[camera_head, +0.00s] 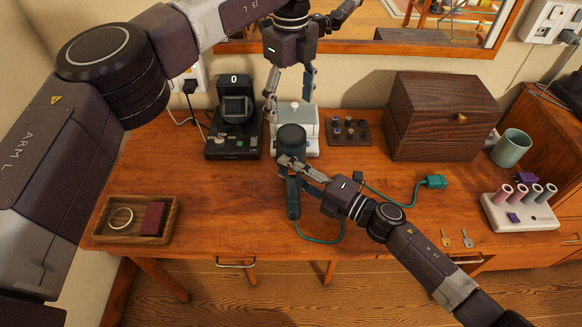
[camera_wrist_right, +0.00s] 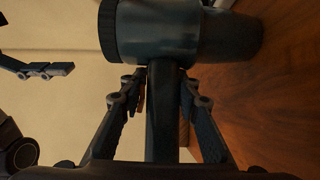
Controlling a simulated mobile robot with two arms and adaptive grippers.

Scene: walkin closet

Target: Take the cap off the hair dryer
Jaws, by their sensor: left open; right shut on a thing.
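The dark teal hair dryer (camera_head: 293,200) is held above the table, its handle pointing toward the table's front edge. My right gripper (camera_head: 288,168) is shut around the handle, which shows between its fingers in the right wrist view (camera_wrist_right: 163,110). A dark, round, ribbed cap (camera_wrist_right: 108,30) is on the left end of the barrel in that view; in the head view, the dark round end (camera_head: 291,135) faces up. My left gripper (camera_head: 289,108) is open and empty, pointing down just behind and above that end, apart from it. One of its fingers shows at left in the wrist view (camera_wrist_right: 45,70).
A white device (camera_head: 308,138) stands behind the dryer, with a black machine (camera_head: 235,125) left of it. A wooden box (camera_head: 440,115), a mug (camera_head: 511,148) and a spool rack (camera_head: 525,217) are at right. A tray (camera_head: 105,238) is at left. A teal cord (camera_head: 320,241) lies on the table.

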